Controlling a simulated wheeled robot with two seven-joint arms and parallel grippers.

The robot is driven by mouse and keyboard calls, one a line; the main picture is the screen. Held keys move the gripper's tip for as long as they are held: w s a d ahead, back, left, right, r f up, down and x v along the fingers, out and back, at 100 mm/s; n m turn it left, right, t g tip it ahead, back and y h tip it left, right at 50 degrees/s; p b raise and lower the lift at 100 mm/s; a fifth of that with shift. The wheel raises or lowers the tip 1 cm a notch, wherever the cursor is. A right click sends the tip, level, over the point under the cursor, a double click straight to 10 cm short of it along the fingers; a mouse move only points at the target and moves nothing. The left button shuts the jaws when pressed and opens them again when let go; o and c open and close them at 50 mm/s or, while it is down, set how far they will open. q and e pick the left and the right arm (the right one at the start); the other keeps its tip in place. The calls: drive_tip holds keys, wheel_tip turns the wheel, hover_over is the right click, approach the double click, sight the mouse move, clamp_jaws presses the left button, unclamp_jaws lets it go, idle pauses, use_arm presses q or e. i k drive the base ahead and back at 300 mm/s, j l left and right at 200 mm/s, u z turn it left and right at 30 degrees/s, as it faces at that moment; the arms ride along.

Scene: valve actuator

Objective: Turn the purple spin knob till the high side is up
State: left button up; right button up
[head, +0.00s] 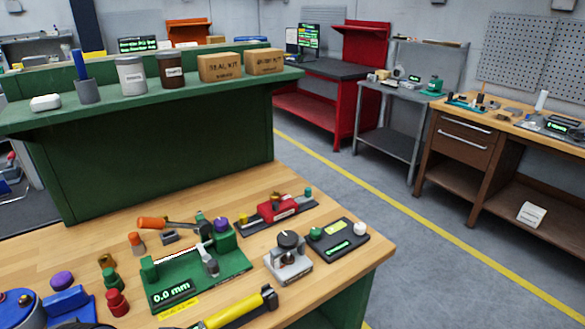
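A purple knob (221,224) sits on top of a green block at the back right of a green fixture (215,275) on the wooden bench. The fixture carries a lit display (172,292) that reads 0.0 mm. A second purple knob or cap (62,279) is at the left, behind a blue block. At this size I cannot tell which side of either purple piece is higher or how it is turned. Neither of my grippers can be made out in the head view.
A grey device with a black knob (290,240) and a dark box with a display (338,243) stand right of the fixture. A yellow-and-black tool (235,308) lies in front. Red and green pieces stand left. A green shelf (150,165) rises behind.

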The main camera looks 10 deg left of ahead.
sight(221, 224)
drive_tip(key=u, duration=1.1)
drive_tip(key=k+j, duration=0.05)
drive_tip(key=j, duration=0.05)
